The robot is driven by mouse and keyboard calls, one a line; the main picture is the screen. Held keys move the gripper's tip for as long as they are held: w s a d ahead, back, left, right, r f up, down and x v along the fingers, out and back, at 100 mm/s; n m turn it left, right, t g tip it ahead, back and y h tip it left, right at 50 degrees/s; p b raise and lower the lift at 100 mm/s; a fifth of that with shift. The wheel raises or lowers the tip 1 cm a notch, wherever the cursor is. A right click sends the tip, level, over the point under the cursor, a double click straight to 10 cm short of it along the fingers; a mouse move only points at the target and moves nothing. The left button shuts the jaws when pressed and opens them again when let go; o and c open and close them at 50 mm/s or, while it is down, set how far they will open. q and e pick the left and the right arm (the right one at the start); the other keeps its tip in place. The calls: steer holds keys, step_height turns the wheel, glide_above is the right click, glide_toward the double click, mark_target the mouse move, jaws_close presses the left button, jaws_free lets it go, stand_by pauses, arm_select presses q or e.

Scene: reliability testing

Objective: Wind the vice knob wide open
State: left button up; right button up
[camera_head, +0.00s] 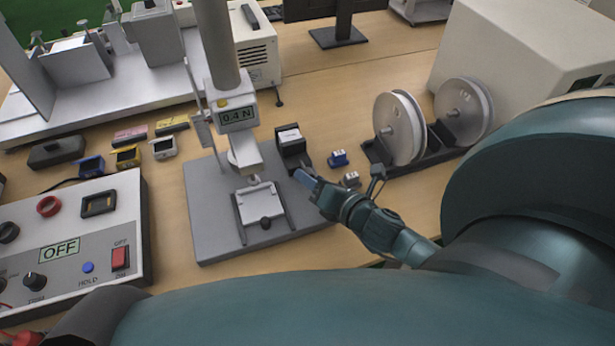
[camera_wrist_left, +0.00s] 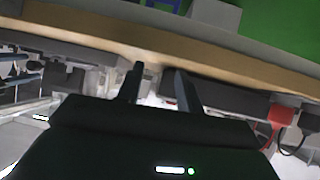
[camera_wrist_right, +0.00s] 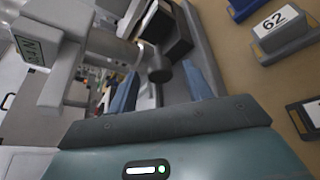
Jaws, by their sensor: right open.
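A dark round knob (camera_wrist_right: 160,68) shows in the right wrist view, in front of a dark block. My right gripper (camera_wrist_right: 162,88) is open, with one blue finger on each side of the knob; contact is not clear. In the head view my right gripper (camera_head: 306,178) reaches in from the right, beside the dark block (camera_head: 292,148), and the knob is hard to make out. A small metal fixture with jaws (camera_head: 260,205) sits on the grey base plate (camera_head: 212,232). My left gripper (camera_wrist_left: 160,88) is open and empty near the table edge.
A force gauge (camera_head: 238,117) reading 0.4 N hangs above the fixture. Small numbered blocks (camera_head: 338,158) and a spool rack (camera_head: 400,128) stand right of the plate. A control panel (camera_head: 75,250) reading OFF lies to the left. Small coloured boxes (camera_head: 125,157) stand behind it.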

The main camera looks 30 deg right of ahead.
steer(key=shift+b+x, duration=0.35)
steer(key=shift+x, duration=1.05)
steer(key=c, duration=1)
